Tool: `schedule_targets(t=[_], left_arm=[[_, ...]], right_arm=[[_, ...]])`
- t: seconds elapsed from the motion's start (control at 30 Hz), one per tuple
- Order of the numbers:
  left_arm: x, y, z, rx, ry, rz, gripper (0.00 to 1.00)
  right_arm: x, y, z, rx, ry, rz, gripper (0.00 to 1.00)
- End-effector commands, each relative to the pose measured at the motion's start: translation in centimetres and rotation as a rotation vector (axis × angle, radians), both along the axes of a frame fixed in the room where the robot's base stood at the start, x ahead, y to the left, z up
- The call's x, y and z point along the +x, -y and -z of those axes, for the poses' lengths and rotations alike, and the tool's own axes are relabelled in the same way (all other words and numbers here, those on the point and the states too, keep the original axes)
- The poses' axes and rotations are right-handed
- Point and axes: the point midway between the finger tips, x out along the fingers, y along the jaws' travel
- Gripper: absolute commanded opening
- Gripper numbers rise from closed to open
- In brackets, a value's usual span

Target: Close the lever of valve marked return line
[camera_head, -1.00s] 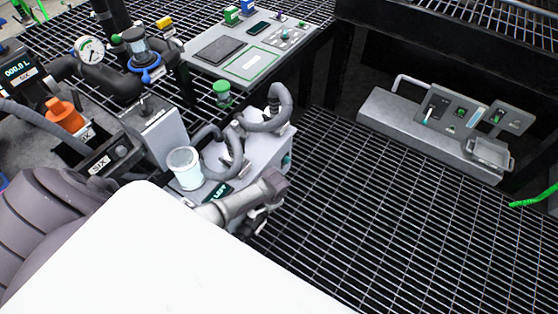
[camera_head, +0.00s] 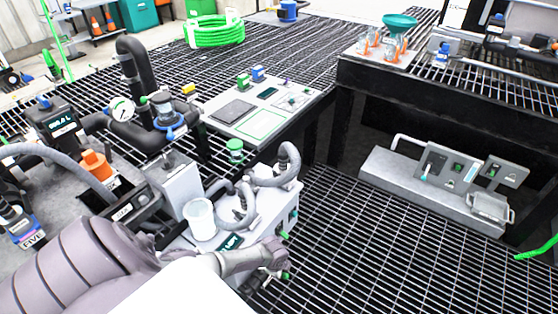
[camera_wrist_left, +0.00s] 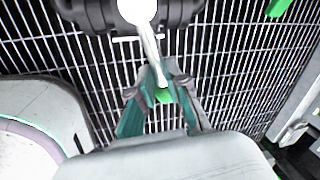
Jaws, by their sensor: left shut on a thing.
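My left gripper (camera_head: 272,272) reaches in from the left, low at the front of a grey box with hoses (camera_head: 262,195). In the left wrist view my gripper (camera_wrist_left: 160,95) has its teal fingers closed around the lower end of a pale lever (camera_wrist_left: 150,45) with a green tip. The lever hangs from a dark pipe or valve body (camera_wrist_left: 85,12) at the top. A small green part (camera_head: 286,276) shows beside the gripper in the head view. I cannot read a "return line" mark. The box's dark label seems to read "LEFT". My right gripper is not in view.
A pressure gauge (camera_head: 122,109) and dark pipes stand behind at the left. A white cup (camera_head: 200,219) is next to the hoses. A grey tabletop (camera_head: 220,125) lies beyond, and a grey bench with a panel (camera_head: 385,175) at the right. The grating (camera_head: 400,245) between is clear.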

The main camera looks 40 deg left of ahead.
Motion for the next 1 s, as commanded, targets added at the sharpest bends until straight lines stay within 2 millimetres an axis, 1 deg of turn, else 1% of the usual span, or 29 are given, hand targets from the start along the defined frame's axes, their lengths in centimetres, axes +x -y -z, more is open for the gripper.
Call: schedule_targets(t=[0.2,0.4,0.63,1.0], left_arm=[[-0.6,0.1,0.0,-0.002,0.003,0.146,0.0],[-1.1,0.2,0.0,-0.003,0.002,0.231,0.0],[-1.3,0.2,0.0,-0.002,0.002,0.273,0.0],[-1.4,0.3,0.0,-0.002,0.001,0.282,0.0]], right_arm=[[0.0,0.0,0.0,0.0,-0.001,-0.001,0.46],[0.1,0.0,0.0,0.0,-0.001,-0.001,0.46],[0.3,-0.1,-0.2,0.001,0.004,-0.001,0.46],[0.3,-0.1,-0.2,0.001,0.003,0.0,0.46]])
